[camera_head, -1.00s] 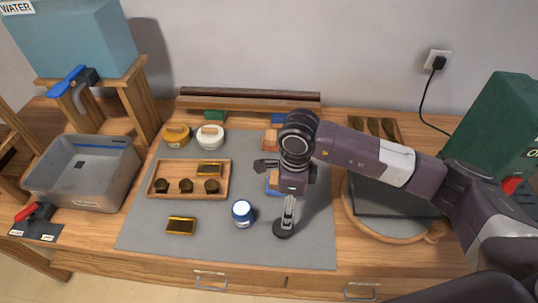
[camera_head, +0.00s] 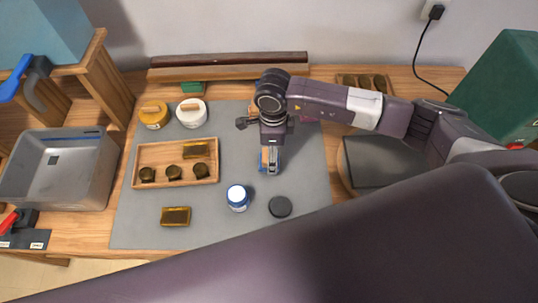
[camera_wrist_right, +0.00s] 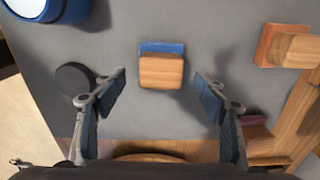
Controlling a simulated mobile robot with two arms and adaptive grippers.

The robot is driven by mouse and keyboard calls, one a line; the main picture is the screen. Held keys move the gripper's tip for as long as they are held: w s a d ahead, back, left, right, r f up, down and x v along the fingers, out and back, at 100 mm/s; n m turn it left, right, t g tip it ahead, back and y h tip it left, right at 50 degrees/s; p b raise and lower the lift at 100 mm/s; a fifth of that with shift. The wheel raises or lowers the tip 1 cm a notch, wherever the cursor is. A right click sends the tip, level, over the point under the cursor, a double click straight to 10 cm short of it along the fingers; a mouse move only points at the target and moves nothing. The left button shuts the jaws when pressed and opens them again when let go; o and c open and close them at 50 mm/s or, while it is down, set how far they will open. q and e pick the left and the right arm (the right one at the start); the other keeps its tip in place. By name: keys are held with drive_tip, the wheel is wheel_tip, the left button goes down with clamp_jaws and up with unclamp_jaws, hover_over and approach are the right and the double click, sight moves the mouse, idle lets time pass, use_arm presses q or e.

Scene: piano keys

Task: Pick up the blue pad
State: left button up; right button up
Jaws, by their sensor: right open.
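The blue pad (camera_wrist_right: 150,46) lies on the grey mat, with a wooden block handle (camera_wrist_right: 161,71) on top covering much of it. In the head view the pad (camera_head: 263,161) is partly hidden by my right gripper (camera_head: 271,163). In the right wrist view my right gripper (camera_wrist_right: 159,82) is open and empty. Its two fingers are spread to the left and right of the wooden handle, with gaps on both sides. I cannot tell its exact height above the pad. My left gripper is not in view.
On the grey mat (camera_head: 245,232) are a black disc (camera_head: 280,207), a white-and-blue jar (camera_head: 237,198) and a wooden tray (camera_head: 147,178) with several small items. An orange pad with a block (camera_wrist_right: 266,46) is right of the blue pad in the wrist view. A grey bin (camera_head: 60,165) stands left.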

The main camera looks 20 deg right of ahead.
drive_tip(key=shift+f, duration=1.4)
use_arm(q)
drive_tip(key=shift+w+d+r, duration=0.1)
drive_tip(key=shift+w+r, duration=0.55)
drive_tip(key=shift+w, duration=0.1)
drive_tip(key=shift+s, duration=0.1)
use_arm(e)
drive_tip(key=shift+c, duration=0.6)
drive_tip(key=c, duration=1.1)
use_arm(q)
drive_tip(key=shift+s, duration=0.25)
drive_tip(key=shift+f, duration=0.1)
use_arm(e)
drive_tip(key=shift+r, duration=0.15)
drive_tip(key=shift+w+r, duration=0.15)
drive_tip(key=shift+r, duration=0.45)
use_arm(q)
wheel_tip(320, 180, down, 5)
drive_tip(key=b, duration=0.4)
drive_tip(key=shift+b, duration=0.35)
use_arm(e)
wheel_tip(320, 180, up, 19)
drive_tip(key=shift+f, duration=0.15)
